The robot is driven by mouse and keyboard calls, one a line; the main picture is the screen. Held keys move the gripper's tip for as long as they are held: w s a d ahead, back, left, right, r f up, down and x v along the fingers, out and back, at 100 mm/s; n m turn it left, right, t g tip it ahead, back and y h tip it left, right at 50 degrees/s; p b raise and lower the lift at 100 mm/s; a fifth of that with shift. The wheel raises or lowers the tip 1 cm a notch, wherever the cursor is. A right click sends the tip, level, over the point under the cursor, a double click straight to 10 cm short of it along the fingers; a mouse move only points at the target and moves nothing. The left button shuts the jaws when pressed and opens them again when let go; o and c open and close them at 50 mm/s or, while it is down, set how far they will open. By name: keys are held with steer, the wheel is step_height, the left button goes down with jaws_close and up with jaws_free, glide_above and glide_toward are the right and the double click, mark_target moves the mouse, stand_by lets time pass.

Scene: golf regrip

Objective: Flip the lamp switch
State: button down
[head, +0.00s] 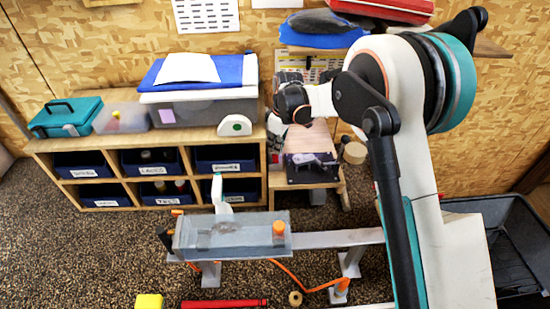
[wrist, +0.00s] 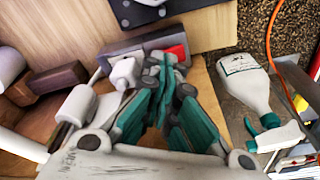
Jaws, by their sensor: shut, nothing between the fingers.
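A dark grey box (wrist: 140,50) with a red rocker (wrist: 177,52) lies just beyond my fingertips in the wrist view; it looks like the lamp switch. My gripper (wrist: 164,62) is shut and empty, its teal fingers together. The tips overlap the box's front beside the red rocker; I cannot tell whether they touch it. Part of the box is hidden behind the fingers. In the head view my arm's dark wrist is over the small wooden bench (head: 322,135), and the fingertips and switch cannot be made out. I cannot identify the lamp itself.
A white spray bottle (wrist: 248,85) is right of my gripper. A brown block (wrist: 60,78) and white cylinders (wrist: 78,102) are close on the left. In the head view a cubby shelf (head: 105,145) is at left and a grey metal bench (head: 340,238) is in front.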

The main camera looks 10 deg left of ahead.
mark_target(276, 156)
steer(key=shift+f, duration=0.2)
steer(key=shift+r, duration=0.15)
step_height(276, 156, up, 7)
steer(key=p, duration=0.1)
steer(key=shift+p, duration=0.4)
stand_by(0.5)
steer(key=shift+d, duration=0.1)
